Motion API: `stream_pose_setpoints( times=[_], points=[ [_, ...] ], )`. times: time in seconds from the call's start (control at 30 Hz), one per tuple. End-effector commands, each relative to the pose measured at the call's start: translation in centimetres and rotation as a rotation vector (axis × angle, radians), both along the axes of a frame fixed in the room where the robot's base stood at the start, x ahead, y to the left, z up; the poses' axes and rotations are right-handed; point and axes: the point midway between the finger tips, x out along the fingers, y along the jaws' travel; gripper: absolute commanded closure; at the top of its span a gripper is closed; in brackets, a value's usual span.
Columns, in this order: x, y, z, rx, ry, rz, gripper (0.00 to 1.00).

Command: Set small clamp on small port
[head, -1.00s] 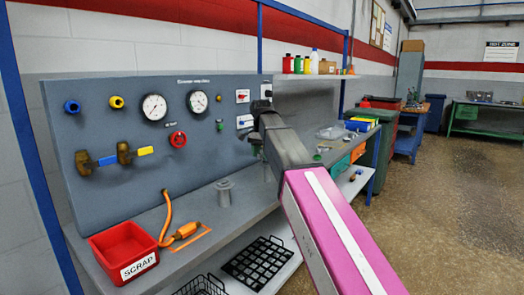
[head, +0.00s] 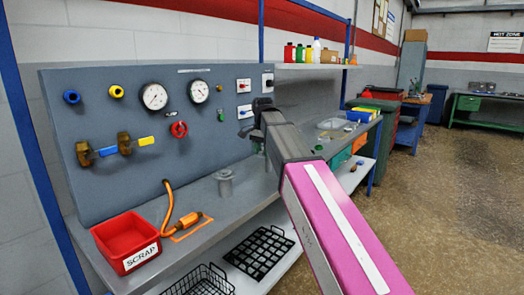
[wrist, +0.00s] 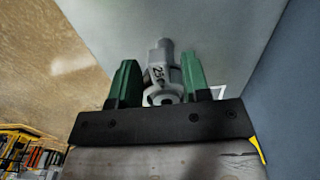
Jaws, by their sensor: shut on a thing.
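My gripper (wrist: 164,82) has green fingers, and in the wrist view they are shut on a small grey clamp (wrist: 162,75) marked "25". In the head view my own arm hides most of the gripper and the clamp, above the right part of the grey bench. A grey flanged port (head: 225,183) stands upright on the bench, left of my arm. I cannot tell whether it is the small port. Another port may be hidden behind my arm.
A red scrap bin (head: 127,241) and an orange hose tool (head: 186,222) are on the bench's left. A gauge panel (head: 160,140) rises behind. Black wire baskets (head: 260,251) sit on the lower shelf. A shelf with bottles (head: 308,60) is at the back right.

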Motion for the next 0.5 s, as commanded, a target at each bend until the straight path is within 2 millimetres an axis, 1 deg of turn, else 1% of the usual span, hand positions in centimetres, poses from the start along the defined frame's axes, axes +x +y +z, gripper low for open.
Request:
stream_pose_setpoints(
  times=[0.4,0.43,0.5],
  points=[
    [-0.02,0.01,-0.08,0.0,0.0,0.0,0.81],
    [0.0,0.01,-0.07,0.0,0.0,0.0,0.47],
    [-0.01,0.02,-0.07,0.0,0.0,0.0,0.27]
  ],
)
